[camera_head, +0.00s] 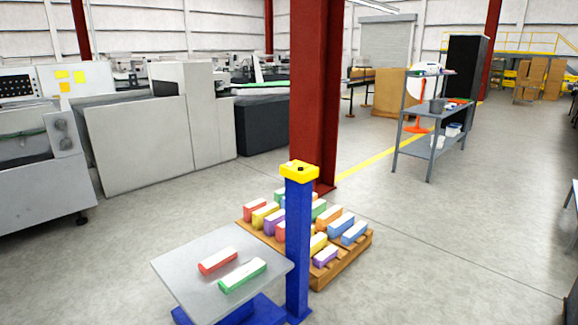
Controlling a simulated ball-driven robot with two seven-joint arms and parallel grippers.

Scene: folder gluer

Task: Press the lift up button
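A blue post (298,250) stands upright in front of me, with a yellow control box (299,171) on its top. The box's upper face has a dark round button (300,169) and a small pale spot beside it; which is the up button I cannot tell. The post stands beside a lift with a grey platform (185,262) and a blue base (250,312). A red and white box (218,262) and a green and white box (243,275) lie on the platform. Neither of my grippers shows in this view.
A wooden pallet (345,270) with several coloured boxes lies behind the post. A red steel column (315,95) rises behind the pallet. Large grey machines (140,140) line the left. A grey shelf cart (432,130) stands at the right. The floor (440,260) at front right is clear.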

